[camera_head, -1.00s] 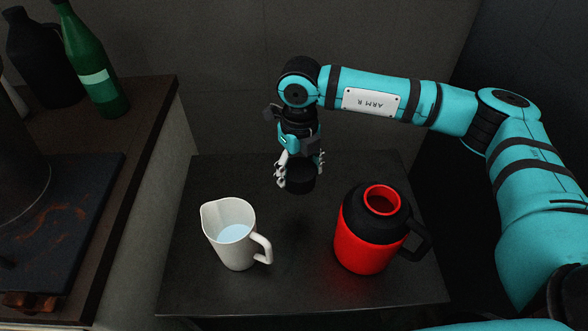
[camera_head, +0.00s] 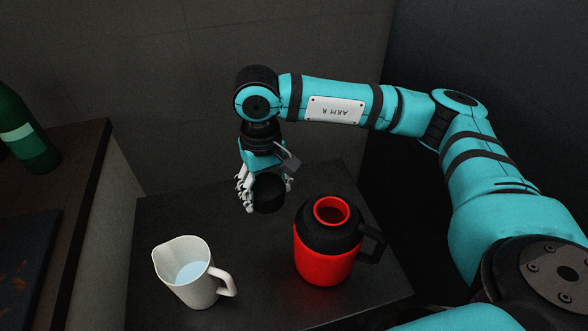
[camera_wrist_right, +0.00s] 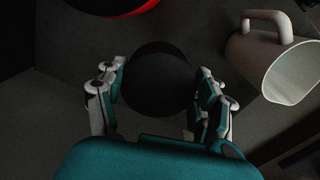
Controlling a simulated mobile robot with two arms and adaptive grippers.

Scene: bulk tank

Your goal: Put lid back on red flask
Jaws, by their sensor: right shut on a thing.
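The red flask (camera_head: 325,262) stands upright on the dark table, with a black shoulder, a black handle on its right and an open red mouth. Its edge also shows at the top of the right wrist view (camera_wrist_right: 118,5). My right gripper (camera_head: 266,192) is shut on the round black lid (camera_head: 268,196) and holds it above the table, left of and behind the flask, apart from it. In the right wrist view the lid (camera_wrist_right: 158,82) sits between the two fingers. My left gripper is not in view.
A white pitcher (camera_head: 196,290) with pale liquid stands left of the flask on the dark table (camera_head: 190,218); it also shows in the wrist view (camera_wrist_right: 270,60). A green bottle (camera_head: 24,135) stands on the counter (camera_head: 75,160) at the left.

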